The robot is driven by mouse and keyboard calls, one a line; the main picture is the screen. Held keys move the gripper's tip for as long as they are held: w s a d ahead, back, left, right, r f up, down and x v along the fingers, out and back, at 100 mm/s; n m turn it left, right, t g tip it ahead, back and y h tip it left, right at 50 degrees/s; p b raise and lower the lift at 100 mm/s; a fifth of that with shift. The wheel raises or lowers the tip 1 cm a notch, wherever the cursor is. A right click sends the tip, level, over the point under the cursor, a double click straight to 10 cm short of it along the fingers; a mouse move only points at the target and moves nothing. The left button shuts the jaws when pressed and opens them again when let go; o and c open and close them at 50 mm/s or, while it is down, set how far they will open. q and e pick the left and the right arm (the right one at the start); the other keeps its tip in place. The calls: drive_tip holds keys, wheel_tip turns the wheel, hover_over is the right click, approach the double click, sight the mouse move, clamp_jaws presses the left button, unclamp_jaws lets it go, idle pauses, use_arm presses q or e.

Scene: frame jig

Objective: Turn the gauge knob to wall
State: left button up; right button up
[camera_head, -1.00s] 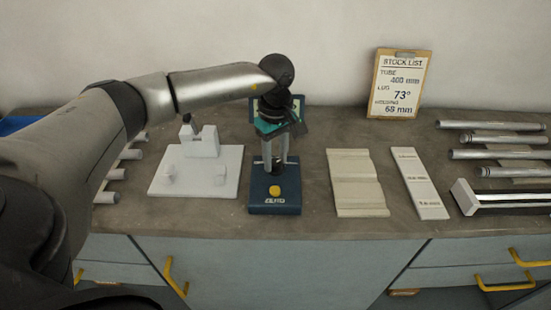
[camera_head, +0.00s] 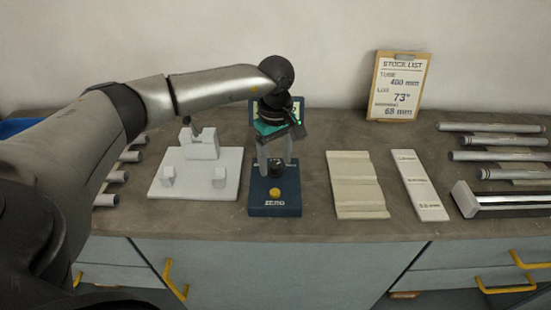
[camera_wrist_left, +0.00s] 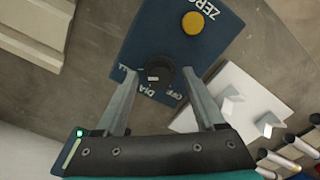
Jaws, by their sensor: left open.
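The gauge (camera_head: 288,208) is a dark blue box on the bench with a yellow ZERO button (camera_head: 275,193) at its front and a black knob (camera_head: 275,170) behind it. The left wrist view shows the knob (camera_wrist_left: 160,77) with a pale mark and labels around it: DIA, OFF and a partly hidden one ending in LL. Which label the mark points to I cannot tell for sure. My left gripper (camera_head: 275,165) points down over the gauge, open, with its fingers (camera_wrist_left: 159,78) on either side of the knob and a visible gap at each side. My right gripper is out of view.
A white jig plate (camera_head: 170,188) with blocks stands left of the gauge. A cream grooved board (camera_head: 357,185) and a pale marked strip (camera_head: 419,184) lie to the right, with several metal tubes (camera_head: 495,140) beyond. A stock list clipboard (camera_head: 399,85) leans on the wall.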

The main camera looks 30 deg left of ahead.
sight(275, 165)
use_arm(q)
wheel_tip(275, 165, up, 15)
drive_tip(key=shift+r+p, duration=0.15)
drive_tip(key=shift+p, duration=0.15)
drive_tip(key=shift+s, duration=0.1)
idle(0.6)
